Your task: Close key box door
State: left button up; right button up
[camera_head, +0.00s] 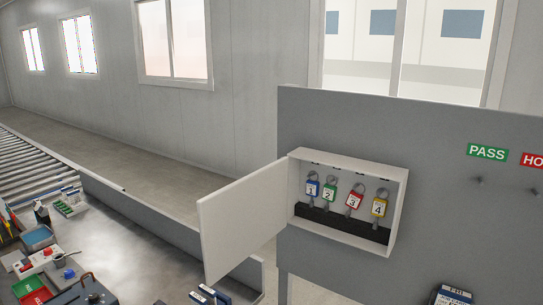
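The white key box (398,205) is fixed on a grey panel in the right half of the head view. Its door (238,222) is hinged on the box's left side and stands wide open, swung out to the left. A black strip (340,223) runs along the bottom of the box. Neither of my grippers is in view.
The grey panel (440,225) carries a green PASS sign (487,152), a red sign (533,160) partly cut off, and small hooks below them. A cluttered bench with bins and tools, including a blue tray (38,238), is at lower left. A labelled box (453,296) is at the bottom right.

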aim_at(236, 219)
jog(key=j+z, duration=0.15)
jog(key=z, duration=0.25)
jog(key=j+z, duration=0.15)
jog(key=z, duration=0.3)
jog(key=k+j+z, duration=0.15)
jog(key=j, duration=0.25)
jog(key=k+j+z, duration=0.1)
jog(key=j, duration=0.35)
jog(key=k+j+z, duration=0.15)
jog(key=j, duration=0.25)
jog(key=k+j+z, duration=0.1)
jog(key=j, duration=0.25)
jog(key=k+j+z, duration=0.3)
jog(key=k+j, duration=0.15)
jog(key=j, duration=0.25)
jog(key=i+u, duration=0.15)
jog(key=i+j, duration=0.05)
